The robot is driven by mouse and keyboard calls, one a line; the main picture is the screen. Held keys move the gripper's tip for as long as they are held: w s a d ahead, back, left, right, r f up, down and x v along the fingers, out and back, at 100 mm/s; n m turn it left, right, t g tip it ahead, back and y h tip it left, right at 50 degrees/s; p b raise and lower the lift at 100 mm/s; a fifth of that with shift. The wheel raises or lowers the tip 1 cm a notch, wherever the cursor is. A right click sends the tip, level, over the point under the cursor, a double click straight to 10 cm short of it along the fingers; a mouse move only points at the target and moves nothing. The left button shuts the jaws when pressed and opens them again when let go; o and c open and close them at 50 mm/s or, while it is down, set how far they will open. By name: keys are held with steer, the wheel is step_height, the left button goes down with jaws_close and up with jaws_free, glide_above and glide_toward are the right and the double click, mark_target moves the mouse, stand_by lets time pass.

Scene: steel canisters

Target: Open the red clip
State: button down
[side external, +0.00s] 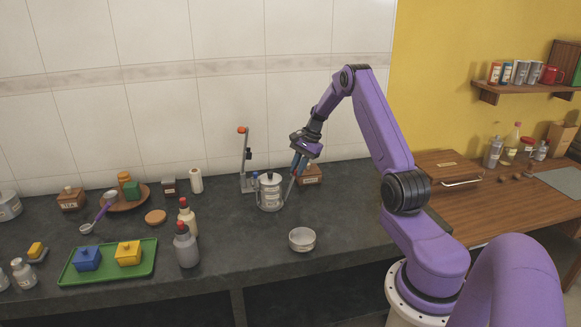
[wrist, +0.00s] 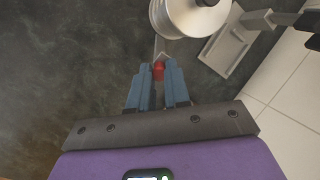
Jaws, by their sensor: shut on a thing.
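A steel canister (side external: 270,192) with a round lid stands on the dark counter near the wall. Its lid also shows at the top of the wrist view (wrist: 190,14). The red clip (wrist: 158,71) is at the canister's side, between my gripper's fingertips. My gripper (wrist: 159,76) points down beside the canister, its blue fingers shut on the red clip. In the side view my gripper (side external: 297,166) is at the canister's right side. The fingers hide part of the clip, and I cannot tell whether its latch is fastened.
A grey stand with an upright post (side external: 246,165) is just behind the canister. A wooden box (side external: 310,175) is close to its right. A small bowl (side external: 302,239) is in front, and sauce bottles (side external: 186,245) stand to the left. The counter between bowl and bottles is clear.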

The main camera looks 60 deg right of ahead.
steer(key=shift+s+d+f, duration=0.45)
steer(key=shift+s+d, duration=0.15)
steer(key=shift+s+d+f, duration=0.4)
steer(key=shift+s+d, duration=0.2)
steer(key=c, duration=1.1)
jaws_free()
steer(key=shift+w+a, duration=0.1)
steer(key=shift+a, duration=0.05)
steer(key=v, duration=1.7)
steer(key=shift+d+r, duration=0.2)
steer(key=shift+r, duration=0.05)
